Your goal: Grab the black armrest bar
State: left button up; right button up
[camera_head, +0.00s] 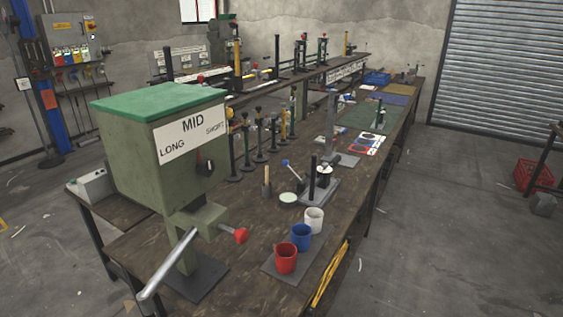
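I cannot surely pick out a black armrest bar. Several thin black upright bars show: one (169,65) at the left end of the raised rear shelf, one (277,56) further along it, and a short one (312,170) on the bench by a small hand press. Whether any of these is the armrest bar I cannot tell. Neither of my grippers is in view.
A green press marked MID (150,150) stands at the near left, with a silver lever (168,265) and red knob (241,235). Red (286,259), blue (301,238) and white (314,220) cups line the bench (235,280). The floor at right (450,230) is mostly clear.

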aim_at(319, 189)
jog(key=u, duration=0.3)
jog(key=i+l+u, duration=0.3)
jog(key=l+u, duration=0.3)
jog(key=i+l+u, duration=0.3)
jog(key=k, duration=0.1)
